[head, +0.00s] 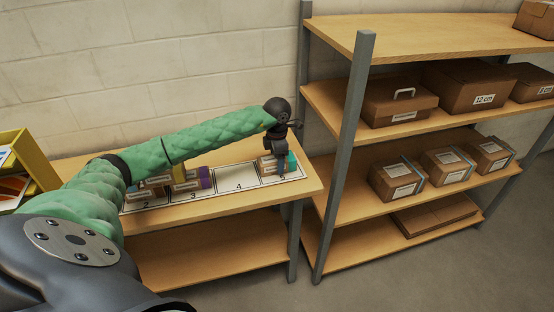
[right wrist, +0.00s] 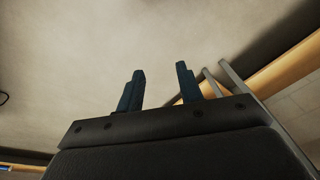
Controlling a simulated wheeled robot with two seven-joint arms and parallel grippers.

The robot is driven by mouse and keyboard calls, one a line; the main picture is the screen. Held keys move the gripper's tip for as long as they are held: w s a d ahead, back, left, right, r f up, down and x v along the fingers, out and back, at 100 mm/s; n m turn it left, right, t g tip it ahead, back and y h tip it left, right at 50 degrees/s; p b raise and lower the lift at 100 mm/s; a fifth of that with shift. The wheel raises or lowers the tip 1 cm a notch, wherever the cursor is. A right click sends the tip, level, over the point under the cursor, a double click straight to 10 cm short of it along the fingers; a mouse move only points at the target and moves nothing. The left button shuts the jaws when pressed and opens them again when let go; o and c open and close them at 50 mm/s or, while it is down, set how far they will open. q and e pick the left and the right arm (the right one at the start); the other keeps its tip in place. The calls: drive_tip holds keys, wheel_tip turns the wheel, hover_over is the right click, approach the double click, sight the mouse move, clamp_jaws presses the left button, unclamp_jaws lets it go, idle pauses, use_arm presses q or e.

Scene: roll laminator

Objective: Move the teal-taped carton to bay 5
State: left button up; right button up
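The teal-taped carton (head: 265,165) is at the right end of the numbered strip (head: 238,178) on the low table, in the bay right of bay 4. Its teal tape (head: 292,162) shows on its right side. My left gripper (head: 281,166) points down over this carton, with one finger across its near face. The far finger is hidden, so I cannot tell whether the fingers press on the carton. My right gripper (right wrist: 160,88) shows in the right wrist view with its fingers apart and nothing between them.
Bay 4 is empty. A yellow bin (head: 35,160) is at the left. A shelf rack with a grey post (head: 345,150) and several cartons stands close right.

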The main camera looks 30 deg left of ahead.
use_arm(q)
drive_tip(key=shift+o, duration=0.7)
drive_tip(key=shift+r+b, duration=0.45)
drive_tip(key=shift+r, duration=0.5)
wheel_tip(320, 180, up, 5)
drive_tip(key=shift+f+b, duration=0.1)
drive_tip(key=shift+b, duration=0.45)
drive_tip(key=shift+r, duration=0.6)
use_arm(e)
wheel_tip(320, 180, up, 6)
drive_tip(key=s+a, duration=0.1)
